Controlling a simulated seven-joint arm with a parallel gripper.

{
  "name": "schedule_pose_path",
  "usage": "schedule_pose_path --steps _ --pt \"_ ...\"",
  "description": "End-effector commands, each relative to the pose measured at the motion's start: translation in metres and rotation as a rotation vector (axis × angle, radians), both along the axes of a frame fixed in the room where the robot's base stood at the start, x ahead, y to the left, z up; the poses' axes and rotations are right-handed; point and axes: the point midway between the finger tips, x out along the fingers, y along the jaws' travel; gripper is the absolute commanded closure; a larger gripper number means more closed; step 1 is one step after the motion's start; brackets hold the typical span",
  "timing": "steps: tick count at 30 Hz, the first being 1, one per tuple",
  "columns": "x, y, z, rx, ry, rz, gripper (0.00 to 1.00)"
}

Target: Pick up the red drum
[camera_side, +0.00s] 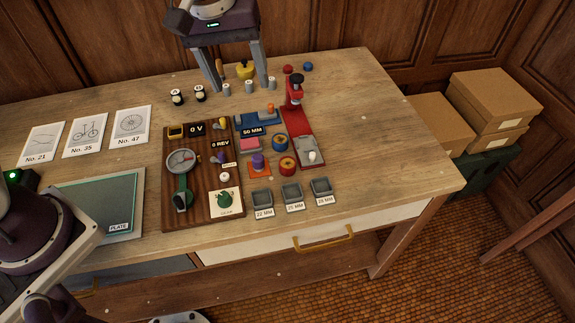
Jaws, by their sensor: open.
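The red drum (288,166) is a short, round red piece with a tan centre. It sits on the table right of the middle, in front of a blue drum (280,142) and to the right of a purple drum (258,161). My gripper (239,86) is at the top of the view, towards the back of the table. Its two grey fingers point down and are wide apart, with nothing held. It is apart from the red drum, behind it and to the left. The red drum is in full view.
A red press (302,125) stands just right of the drums. Grey trays (291,193) with size labels lie in front. A wooden board (201,208) with a dial is to the left. Small cylinders and a yellow piece (244,70) stand near my fingers. The right table end is clear.

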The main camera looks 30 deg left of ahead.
Motion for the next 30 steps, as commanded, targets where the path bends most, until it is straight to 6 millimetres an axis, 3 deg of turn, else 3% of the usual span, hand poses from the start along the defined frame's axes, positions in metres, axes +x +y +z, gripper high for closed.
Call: schedule_pose_path --steps 1,3,6,9,24,30 --pt "0.019 -0.017 -0.035 0.003 0.050 0.047 0.35" --pt "0.039 -0.037 -0.080 0.007 0.097 0.123 0.35" --pt "0.052 -0.058 -0.133 0.019 0.145 0.206 0.35" --pt "0.056 -0.069 -0.164 0.029 0.168 0.255 0.35" --pt "0.062 -0.058 -0.242 0.032 0.177 0.272 0.35" --pt "0.062 -0.058 -0.246 0.031 0.175 0.272 0.35"
